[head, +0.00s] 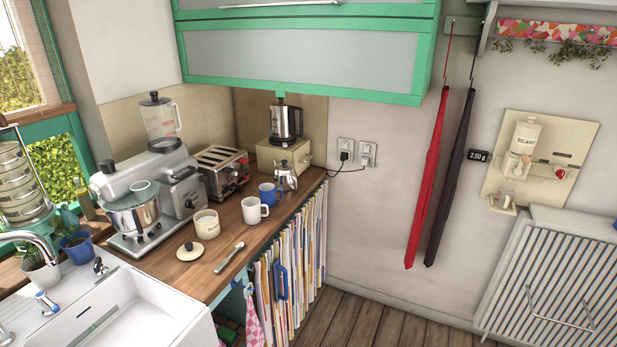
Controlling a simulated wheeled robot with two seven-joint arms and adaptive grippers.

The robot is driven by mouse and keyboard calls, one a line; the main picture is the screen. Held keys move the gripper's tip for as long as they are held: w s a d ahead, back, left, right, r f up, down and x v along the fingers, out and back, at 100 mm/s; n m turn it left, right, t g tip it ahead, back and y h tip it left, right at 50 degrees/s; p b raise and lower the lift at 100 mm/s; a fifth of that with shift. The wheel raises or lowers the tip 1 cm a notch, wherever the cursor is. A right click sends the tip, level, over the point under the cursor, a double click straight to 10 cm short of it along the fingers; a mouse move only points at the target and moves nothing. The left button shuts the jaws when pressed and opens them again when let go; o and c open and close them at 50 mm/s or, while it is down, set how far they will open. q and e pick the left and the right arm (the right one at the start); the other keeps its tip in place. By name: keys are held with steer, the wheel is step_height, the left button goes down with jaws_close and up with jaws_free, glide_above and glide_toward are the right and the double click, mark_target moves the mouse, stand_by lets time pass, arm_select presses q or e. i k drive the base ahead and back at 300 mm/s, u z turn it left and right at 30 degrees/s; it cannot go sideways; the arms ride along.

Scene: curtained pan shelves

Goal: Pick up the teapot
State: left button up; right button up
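Two pot-like vessels stand in the back corner of the wooden counter (205,288). One is a small silver pot with a dark handle (285,178), upright near the counter's right edge. The other is a taller steel kettle with a black handle and lid (284,122), on top of a cream box-shaped appliance (268,158) just behind the small pot. I cannot tell for certain which is the teapot. Neither of my grippers shows in the head view.
A blue mug (268,193), white mug (253,211) and cream jar (206,223) stand in front of the small pot. A toaster (220,171) and stand mixer (148,190) are to its left. The green-framed cabinet (300,58) overhangs the corner. Floor (360,320) is clear at right.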

mark_target(287, 180)
steer(key=z, duration=0.5)
steer(key=i, duration=1.6)
steer(key=u, duration=0.4)
